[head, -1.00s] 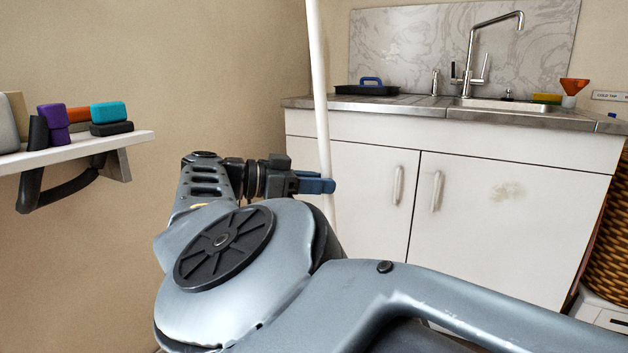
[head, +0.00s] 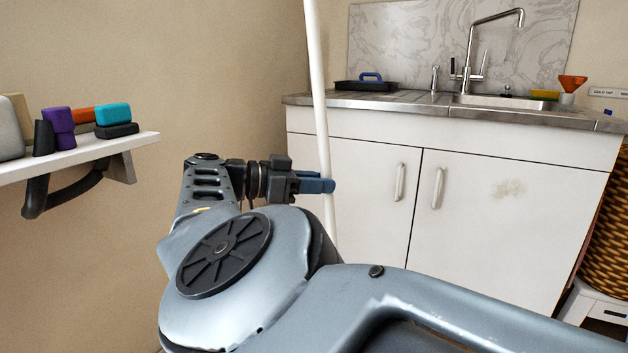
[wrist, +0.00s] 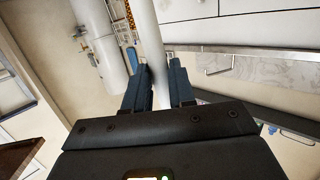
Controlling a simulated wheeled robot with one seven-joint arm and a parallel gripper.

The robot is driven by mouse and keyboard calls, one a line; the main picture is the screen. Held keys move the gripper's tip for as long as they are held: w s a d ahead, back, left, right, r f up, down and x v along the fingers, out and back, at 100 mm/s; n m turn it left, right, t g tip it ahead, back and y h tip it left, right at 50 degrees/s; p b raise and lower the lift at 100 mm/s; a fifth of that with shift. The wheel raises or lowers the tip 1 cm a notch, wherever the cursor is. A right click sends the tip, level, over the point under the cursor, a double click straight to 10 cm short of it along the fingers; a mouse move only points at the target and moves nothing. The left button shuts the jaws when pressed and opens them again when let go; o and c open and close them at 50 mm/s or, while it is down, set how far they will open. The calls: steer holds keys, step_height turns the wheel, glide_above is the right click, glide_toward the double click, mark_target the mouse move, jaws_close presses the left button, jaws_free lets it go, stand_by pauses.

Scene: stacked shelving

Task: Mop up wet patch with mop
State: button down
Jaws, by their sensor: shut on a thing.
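A white mop handle (head: 317,75) stands nearly upright in the head view, tilted slightly, its top out of frame. My gripper (head: 318,184) is shut on the handle in front of the sink cabinet. In the wrist view the handle (wrist: 150,45) passes between the two blue-grey fingers of my gripper (wrist: 160,88). The lower part of the mop and its head are hidden behind my arm. No wet patch shows in either view.
A sink cabinet (head: 480,235) with a steel counter stands behind. A wall shelf (head: 75,158) with colored blocks and other items is at the left. A wicker basket (head: 607,235) and a white stool (head: 600,305) are at the far right. My arm hides most of the floor.

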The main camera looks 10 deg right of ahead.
steer(key=shift+w+a+r, duration=0.15)
steer(key=shift+w+a, duration=0.1)
steer(key=shift+s+d+p, duration=0.45)
steer(key=shift+d+p, duration=0.1)
steer(key=shift+p, duration=1.85)
steer(key=shift+s+d+p, duration=1.15)
steer(key=shift+d+p, duration=0.25)
steer(key=shift+p, duration=2.45)
steer(key=shift+s+d+p, duration=0.45)
steer(key=shift+d+p, duration=0.15)
steer(key=shift+p, duration=0.65)
steer(key=shift+s+d+p, duration=0.5)
steer(key=shift+d+p, duration=0.1)
steer(key=shift+p, duration=0.65)
steer(key=shift+s+d+p, duration=0.15)
steer(key=shift+d+p, duration=0.05)
steer(key=shift+p, duration=0.25)
steer(key=shift+s+d+f+p, duration=0.2)
steer(key=shift+s+d+p, duration=0.4)
steer(key=shift+p, duration=0.45)
steer(key=shift+d+r+p, duration=0.1)
steer(key=shift+d+p, duration=0.15)
steer(key=shift+p, duration=0.15)
